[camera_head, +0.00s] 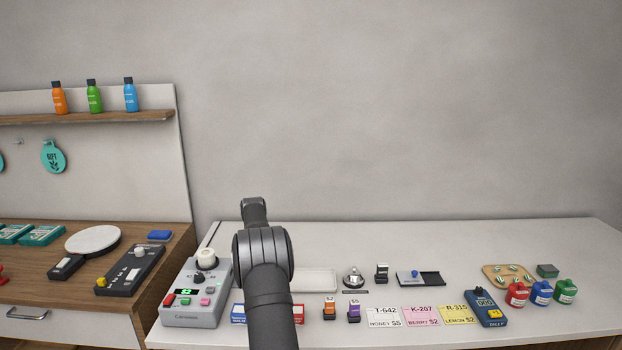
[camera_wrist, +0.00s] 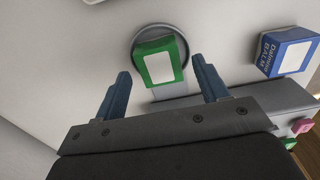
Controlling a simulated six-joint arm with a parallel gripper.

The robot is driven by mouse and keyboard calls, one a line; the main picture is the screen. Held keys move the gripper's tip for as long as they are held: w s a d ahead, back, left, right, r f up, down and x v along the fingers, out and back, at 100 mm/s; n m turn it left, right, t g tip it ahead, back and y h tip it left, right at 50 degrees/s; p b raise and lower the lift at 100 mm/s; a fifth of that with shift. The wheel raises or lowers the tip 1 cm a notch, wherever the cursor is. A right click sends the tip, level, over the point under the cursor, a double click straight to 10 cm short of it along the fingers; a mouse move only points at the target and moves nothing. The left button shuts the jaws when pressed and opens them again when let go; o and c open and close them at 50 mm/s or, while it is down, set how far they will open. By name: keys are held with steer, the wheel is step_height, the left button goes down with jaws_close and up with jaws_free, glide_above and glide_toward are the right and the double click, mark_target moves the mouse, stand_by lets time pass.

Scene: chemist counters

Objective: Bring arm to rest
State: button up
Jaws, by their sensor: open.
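My arm rises from the bottom of the head view, bent at a dark joint; its gripper end is hidden there. In the wrist view my gripper (camera_wrist: 161,68) is open, with its two blue fingers apart and nothing seen clamped between them. A green box with a white label (camera_wrist: 160,62) shows beyond the fingertips, on or over a round grey plate (camera_wrist: 139,36). I cannot tell the gap between box and fingers. A blue balm box (camera_wrist: 288,52) stands to the right in the wrist view.
The grey control machine (camera_head: 196,291) stands left of my arm. A bell (camera_head: 353,277), price cards (camera_head: 422,315), a blue card reader (camera_head: 486,307) and several small bottles (camera_head: 541,292) stand to the right. The counter's back strip (camera_head: 450,241) is clear.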

step_height(320, 180, down, 3)
steer(key=shift+f, duration=0.1)
steer(key=r, duration=0.5)
steer(key=shift+d+r, duration=0.15)
steer(key=shift+d, duration=0.2)
steer(key=s+d+r, duration=0.4)
steer(key=d+r, duration=0.3)
steer(key=d, duration=0.4)
steer(key=s+d+f, duration=0.1)
steer(key=s+d, duration=0.1)
steer(key=s, duration=0.6)
steer(key=s+d+f, duration=0.1)
steer(key=s+d, duration=0.1)
steer(key=s, duration=0.6)
steer(key=w+a+f, duration=0.1)
steer(key=a, duration=0.1)
steer(key=w+a+f, duration=0.1)
steer(key=a+f, duration=0.1)
steer(key=a, duration=0.1)
steer(key=w+a+f, duration=0.1)
steer(key=a+f, duration=0.1)
steer(key=a, duration=0.1)
steer(key=shift+w+a+f, duration=0.1)
steer(key=shift+w+a, duration=0.05)
steer(key=shift+a, duration=0.1)
steer(key=shift+w+a+f, duration=0.15)
steer(key=shift+a+f, duration=0.1)
steer(key=shift+a, duration=0.15)
